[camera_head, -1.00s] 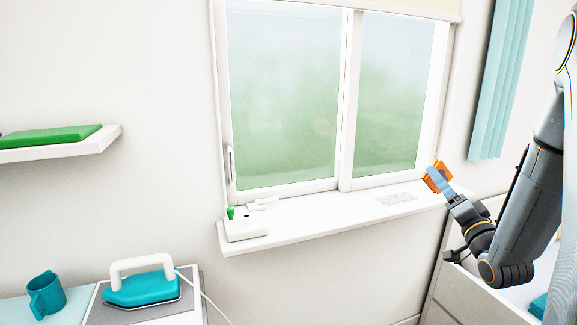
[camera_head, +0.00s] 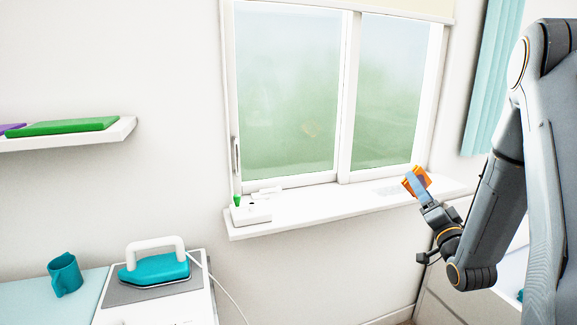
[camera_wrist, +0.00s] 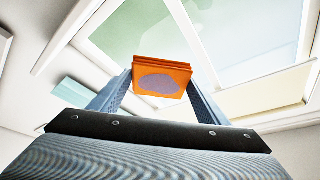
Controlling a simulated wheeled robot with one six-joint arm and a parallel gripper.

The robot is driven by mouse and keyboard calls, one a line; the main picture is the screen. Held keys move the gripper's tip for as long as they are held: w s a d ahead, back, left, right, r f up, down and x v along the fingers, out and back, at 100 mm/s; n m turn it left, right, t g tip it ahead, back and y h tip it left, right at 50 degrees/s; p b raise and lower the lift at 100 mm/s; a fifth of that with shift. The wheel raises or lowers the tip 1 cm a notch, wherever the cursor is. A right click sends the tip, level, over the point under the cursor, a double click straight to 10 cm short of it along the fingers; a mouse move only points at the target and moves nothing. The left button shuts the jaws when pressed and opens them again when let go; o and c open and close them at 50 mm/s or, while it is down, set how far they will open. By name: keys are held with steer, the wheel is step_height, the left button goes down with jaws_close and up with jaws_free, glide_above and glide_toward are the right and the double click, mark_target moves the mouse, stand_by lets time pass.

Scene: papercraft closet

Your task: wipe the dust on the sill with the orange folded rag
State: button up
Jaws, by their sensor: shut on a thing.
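The orange folded rag (camera_head: 417,182) is held in my gripper (camera_head: 414,185), at the right end of the sill. In the wrist view the rag (camera_wrist: 160,78) sits between the two fingers of my gripper (camera_wrist: 160,82), with a greyish patch on its face. The white sill (camera_head: 330,208) runs under the window. A faint grey dust patch (camera_head: 390,190) lies on the sill, left of the rag. The rag appears above the sill's right part; I cannot tell whether it touches.
A white block with a green peg (camera_head: 250,212) stands on the sill's left end. A shelf (camera_head: 125,130) holds a green book (camera_head: 65,126). A teal curtain (camera_head: 485,90) hangs at right.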

steer(key=w+a+f, duration=0.1)
steer(key=a+f, duration=0.4)
steer(key=a, duration=0.3)
steer(key=w+a+f+h, duration=0.1)
steer(key=w+a+f, duration=0.1)
steer(key=a+f, duration=0.4)
steer(key=a, duration=0.3)
steer(key=shift+f, duration=0.3)
steer(key=o, duration=0.7)
steer(key=shift+w+d, duration=0.1)
steer(key=shift+c, duration=0.2)
steer(key=c, duration=0.7)
